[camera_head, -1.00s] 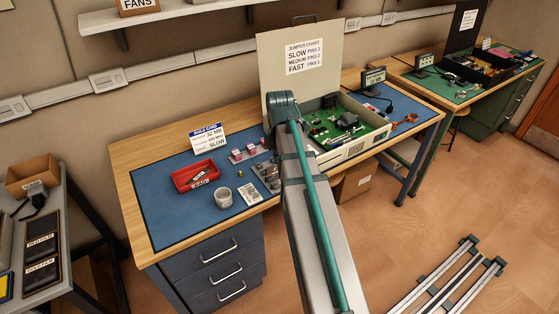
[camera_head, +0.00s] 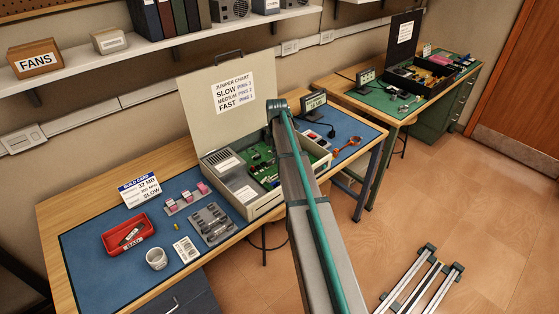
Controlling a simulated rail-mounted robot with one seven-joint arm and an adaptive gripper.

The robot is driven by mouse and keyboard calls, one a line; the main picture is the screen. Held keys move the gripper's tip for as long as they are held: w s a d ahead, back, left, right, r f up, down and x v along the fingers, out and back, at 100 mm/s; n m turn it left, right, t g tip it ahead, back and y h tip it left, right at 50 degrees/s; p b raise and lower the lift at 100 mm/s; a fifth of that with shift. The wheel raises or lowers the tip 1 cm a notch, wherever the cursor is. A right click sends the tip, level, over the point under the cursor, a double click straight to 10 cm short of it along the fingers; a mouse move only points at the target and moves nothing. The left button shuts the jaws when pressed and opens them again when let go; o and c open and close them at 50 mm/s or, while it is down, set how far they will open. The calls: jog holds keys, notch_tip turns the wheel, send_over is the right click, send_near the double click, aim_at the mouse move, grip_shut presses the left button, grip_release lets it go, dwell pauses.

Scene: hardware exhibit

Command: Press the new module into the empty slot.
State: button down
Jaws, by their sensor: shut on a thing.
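An open computer case (camera_head: 270,208) stands on the blue mat of the bench, with its lid raised at the back. Its green circuit board (camera_head: 258,160) shows left of my arm, but part of the inside is hidden behind the arm. I cannot make out the empty slot or the new module. Pink pieces stand in a small holder (camera_head: 187,197) on the mat. A red tray (camera_head: 112,243) marked BAD holds a small dark module (camera_head: 131,235). My arm crosses the middle of the view, and my gripper is hidden behind it.
A build card (camera_head: 139,193) stands behind the red tray. A small display (camera_head: 313,103) stands right of the lid.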

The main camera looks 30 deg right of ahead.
jog(key=shift+w+d+f+b, duration=0.25)
jog(key=shift+f+b, duration=0.2)
jog(key=shift+f, duration=0.45)
jog(key=shift+w+d+f+b, duration=0.1)
jog(key=shift+d+f+b, duration=0.25)
jog(key=shift+f, duration=0.6)
jog(key=shift+w+d+f+b, duration=0.2)
jog(key=shift+f+b, duration=0.35)
jog(key=shift+f, duration=0.35)
jog(key=shift+f+b, duration=0.7)
jog(key=shift+f, duration=1.05)
dwell(0.8)
jog(key=c, duration=1.2)
grip_release()
jog(key=shift+o, duration=0.2)
jog(key=shift+o, duration=1.3)
jog(key=shift+r+p, duration=0.4)
jog(key=shift+r, duration=0.3)
